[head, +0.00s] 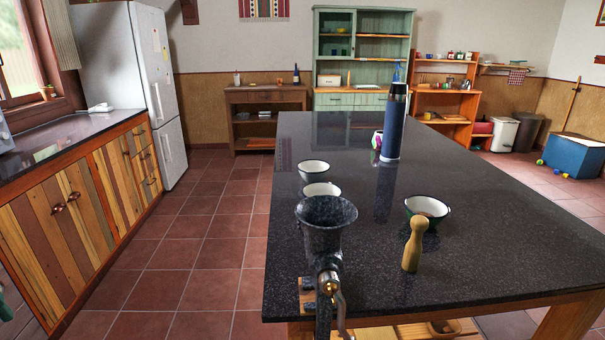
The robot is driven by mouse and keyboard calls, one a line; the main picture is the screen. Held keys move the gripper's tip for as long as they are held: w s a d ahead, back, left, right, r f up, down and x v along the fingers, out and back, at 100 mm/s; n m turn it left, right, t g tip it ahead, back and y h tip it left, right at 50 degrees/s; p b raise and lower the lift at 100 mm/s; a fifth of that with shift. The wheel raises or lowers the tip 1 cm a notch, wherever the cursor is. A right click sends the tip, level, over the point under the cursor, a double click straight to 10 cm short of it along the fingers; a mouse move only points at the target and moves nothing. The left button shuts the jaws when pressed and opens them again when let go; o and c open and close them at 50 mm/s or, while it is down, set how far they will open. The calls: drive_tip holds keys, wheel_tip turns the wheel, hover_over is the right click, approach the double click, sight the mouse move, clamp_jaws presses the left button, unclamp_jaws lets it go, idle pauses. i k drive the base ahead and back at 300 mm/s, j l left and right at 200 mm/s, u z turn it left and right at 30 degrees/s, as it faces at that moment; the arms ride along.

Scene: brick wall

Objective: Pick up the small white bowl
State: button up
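One bowl (314,171) is near the table's left edge. A second bowl (321,188) is just in front of it, its lower part hidden by the grinder. My gripper is not in view.
A dark meat grinder (325,225) is at the table's front-left edge. The wooden piece (413,246) stands before the right bowl. A tall blue flask (393,125) and a colourful round item (376,140) stand farther back. Tiled floor (205,240) is clear at left, beside wooden cabinets (75,210).

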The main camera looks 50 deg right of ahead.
sight(311, 170)
drive_tip(key=i+z, duration=0.25)
drive_tip(key=i, duration=0.25)
drive_tip(key=i+j+z, duration=0.2)
drive_tip(key=i, duration=0.25)
drive_tip(key=i+j+z, duration=0.25)
drive_tip(key=i, duration=0.2)
drive_tip(key=i+l+z, duration=0.1)
drive_tip(key=i+z, duration=0.2)
drive_tip(key=z, duration=0.15)
drive_tip(key=i+z, duration=0.3)
drive_tip(key=z, duration=0.15)
drive_tip(key=i+z, duration=0.3)
drive_tip(key=z, duration=0.2)
drive_tip(key=i+j+z, duration=0.25)
drive_tip(key=z, duration=0.2)
drive_tip(key=i+j+z, duration=0.35)
